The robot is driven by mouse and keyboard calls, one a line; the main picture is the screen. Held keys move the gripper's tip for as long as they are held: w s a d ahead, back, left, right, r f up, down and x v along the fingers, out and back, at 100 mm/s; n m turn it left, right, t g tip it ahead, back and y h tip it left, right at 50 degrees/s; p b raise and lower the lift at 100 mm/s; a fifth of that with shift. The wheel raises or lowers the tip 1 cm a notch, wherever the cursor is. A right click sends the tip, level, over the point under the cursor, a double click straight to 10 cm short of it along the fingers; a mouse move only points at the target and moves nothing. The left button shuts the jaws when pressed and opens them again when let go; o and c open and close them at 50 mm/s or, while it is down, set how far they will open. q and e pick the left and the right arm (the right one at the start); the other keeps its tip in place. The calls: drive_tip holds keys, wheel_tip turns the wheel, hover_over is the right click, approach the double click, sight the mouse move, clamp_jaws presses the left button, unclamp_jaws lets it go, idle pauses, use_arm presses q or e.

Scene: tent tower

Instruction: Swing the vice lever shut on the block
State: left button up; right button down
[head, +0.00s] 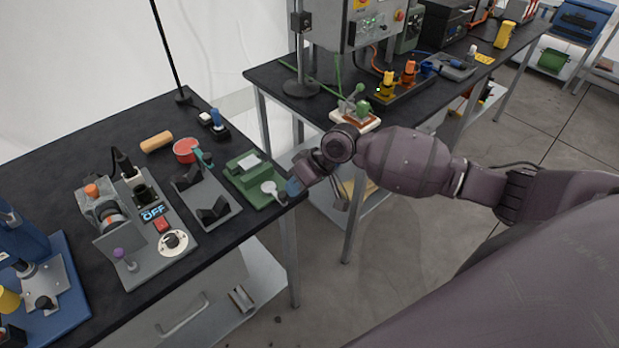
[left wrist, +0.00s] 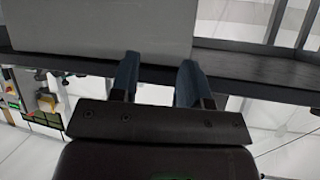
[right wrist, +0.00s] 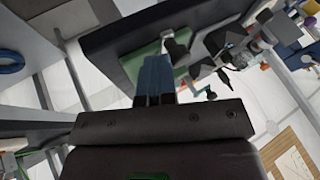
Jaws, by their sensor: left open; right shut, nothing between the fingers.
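The green vice (head: 240,172) sits at the right edge of the near black bench in the head view, with a pale block (head: 249,163) in its upper part. Its lever has a light round end (head: 268,187) on the side facing my right gripper (head: 293,187). That gripper's blue fingers are close beside the lever end; I cannot tell whether they touch it. In the right wrist view the shut fingers (right wrist: 156,78) overlap the green vice base (right wrist: 137,64), hiding part of it. My left gripper (left wrist: 158,82) is open and empty in the left wrist view, away from the vice.
A grey plate with black V-blocks (head: 206,196) lies just left of the vice. A red tape roll (head: 186,150) and an orange cylinder (head: 156,141) lie behind. A second bench (head: 283,80) stands behind my right arm. Open floor lies right of the near bench.

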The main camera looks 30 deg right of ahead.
use_arm(q)
drive_tip(key=shift+s+r, duration=0.1)
drive_tip(key=shift+r, duration=0.15)
drive_tip(key=shift+s+f, duration=0.4)
drive_tip(key=shift+s, duration=0.1)
drive_tip(key=shift+w+r+p, duration=0.2)
drive_tip(key=shift+w+p, duration=0.05)
drive_tip(key=shift+p, duration=0.05)
